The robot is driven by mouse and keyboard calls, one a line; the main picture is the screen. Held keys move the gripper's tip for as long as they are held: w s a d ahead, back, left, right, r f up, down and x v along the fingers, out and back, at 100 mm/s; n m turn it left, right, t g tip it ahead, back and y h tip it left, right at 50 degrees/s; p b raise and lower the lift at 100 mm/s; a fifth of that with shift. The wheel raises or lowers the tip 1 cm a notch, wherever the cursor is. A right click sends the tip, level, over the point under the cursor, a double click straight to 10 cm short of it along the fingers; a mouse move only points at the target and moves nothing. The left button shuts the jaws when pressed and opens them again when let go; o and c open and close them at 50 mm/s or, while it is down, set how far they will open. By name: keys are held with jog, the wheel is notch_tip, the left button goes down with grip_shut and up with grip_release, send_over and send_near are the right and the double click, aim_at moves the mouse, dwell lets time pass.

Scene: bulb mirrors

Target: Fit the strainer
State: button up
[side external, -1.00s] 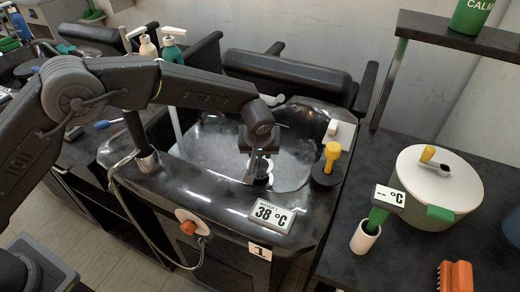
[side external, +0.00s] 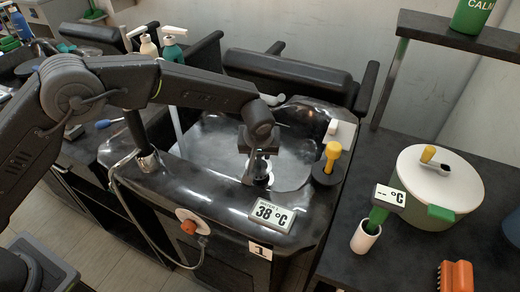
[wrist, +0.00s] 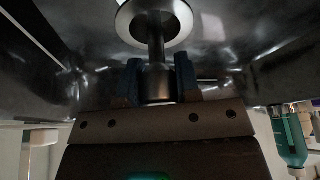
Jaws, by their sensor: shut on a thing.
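My gripper (side external: 259,166) reaches down into the front part of the black wash basin (side external: 225,200). In the wrist view, its two blue-grey fingers (wrist: 158,82) are shut on the grey knob of a stemmed piece that appears to be the strainer (wrist: 156,45). The dark stem runs from the knob to a pale ring (wrist: 128,18) against the basin surface. I cannot tell whether that ring is part of the strainer or the drain's rim, nor whether the strainer is seated. In the side view, the gripper hides most of it.
A yellow-handled piece on a black disc (side external: 329,165) stands on the basin's right rim, near a white block (side external: 333,127). A 38 °C display (side external: 266,213) sits on the front rim. A lidded pot (side external: 437,180) and a white cup (side external: 365,238) stand on the right counter.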

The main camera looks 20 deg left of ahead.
jog(key=shift+s+f, duration=0.3)
jog(key=shift+s, duration=0.1)
jog(key=shift+a, duration=0.1)
jog(key=shift+w, duration=0.15)
jog(key=shift+w, duration=0.3)
dwell(0.4)
